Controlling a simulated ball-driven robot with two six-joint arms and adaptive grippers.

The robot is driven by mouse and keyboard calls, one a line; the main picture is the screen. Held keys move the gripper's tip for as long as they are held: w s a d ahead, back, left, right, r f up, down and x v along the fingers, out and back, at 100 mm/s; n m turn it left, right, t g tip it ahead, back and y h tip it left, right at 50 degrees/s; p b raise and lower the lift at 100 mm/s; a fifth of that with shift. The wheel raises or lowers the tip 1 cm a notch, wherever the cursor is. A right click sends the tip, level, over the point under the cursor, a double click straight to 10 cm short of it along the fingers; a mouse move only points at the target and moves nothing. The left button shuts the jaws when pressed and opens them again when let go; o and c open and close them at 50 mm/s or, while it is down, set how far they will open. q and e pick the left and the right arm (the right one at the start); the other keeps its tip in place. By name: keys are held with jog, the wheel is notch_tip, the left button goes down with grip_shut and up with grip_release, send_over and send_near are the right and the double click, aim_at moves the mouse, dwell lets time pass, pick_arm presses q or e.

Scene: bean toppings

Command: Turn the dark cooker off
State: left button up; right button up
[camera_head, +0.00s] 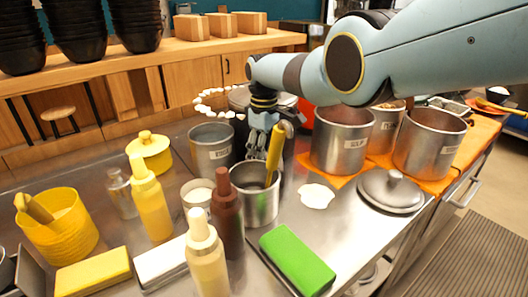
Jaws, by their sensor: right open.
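My right gripper (262,148) points down near the middle of the camera_head view, at the end of my arm from the upper right. It is open, with no object visible between its fingers. A dark rounded body, seemingly the dark cooker (239,99), shows just behind and left of the gripper. My wrist and gripper hide much of it, and I cannot make out its switch. I cannot tell whether the gripper touches it. My left gripper is not in view.
A metal pot (212,149) stands left of the gripper. Another pot (262,207) with a yellow-handled utensil (274,158) stands just in front. Bottles, a green block (297,260) and a yellow pot (150,154) crowd the counter. Labelled pots (343,142) and a lid (391,193) are right.

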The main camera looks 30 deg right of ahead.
jog(key=shift+r, duration=0.1)
notch_tip(320, 180, up, 12)
dwell(0.5)
jog(key=shift+s+f, duration=0.1)
jog(key=shift+f, duration=0.1)
